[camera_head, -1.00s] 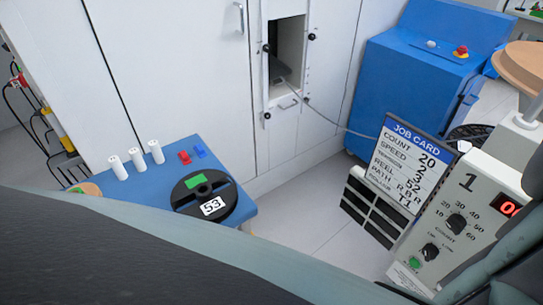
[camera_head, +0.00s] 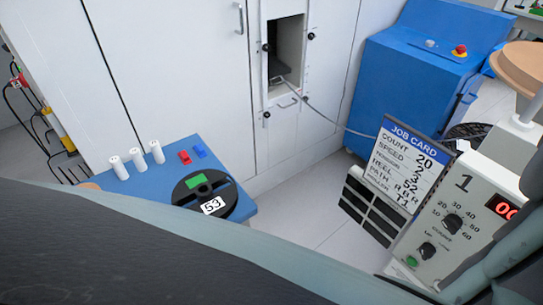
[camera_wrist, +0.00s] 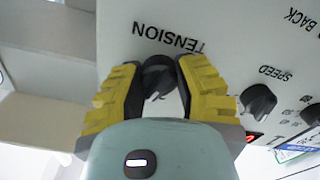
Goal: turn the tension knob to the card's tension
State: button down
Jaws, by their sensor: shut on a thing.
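The black tension knob (camera_wrist: 158,75) is on the pale panel in the wrist view, below the upside-down word TENSION. My gripper (camera_wrist: 160,68) has its two yellow-padded fingers on either side of this knob and is shut on it. The fingers and palm hide part of the knob and its scale, so I cannot read its setting. In the head view the job card (camera_head: 405,165) leans beside the control box; its tension line seems to read 3. The tension knob and gripper do not show in the head view.
In the wrist view a speed knob (camera_wrist: 258,100) sits close to the right of my gripper. The control box (camera_head: 482,205) has a count knob (camera_head: 452,223) and a red display. A blue table (camera_head: 240,208) holds a black reel (camera_head: 188,208) marked 53.

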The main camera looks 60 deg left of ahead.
jog(key=shift+w+a+r, duration=0.1)
jog(key=shift+r, duration=0.1)
jog(key=c, duration=0.6)
grip_release()
jog(key=shift+f, duration=0.1)
jog(key=s, duration=0.7)
jog(key=shift+s+d, duration=0.2)
jog(key=shift+s, duration=0.1)
jog(key=shift+o, duration=0.4)
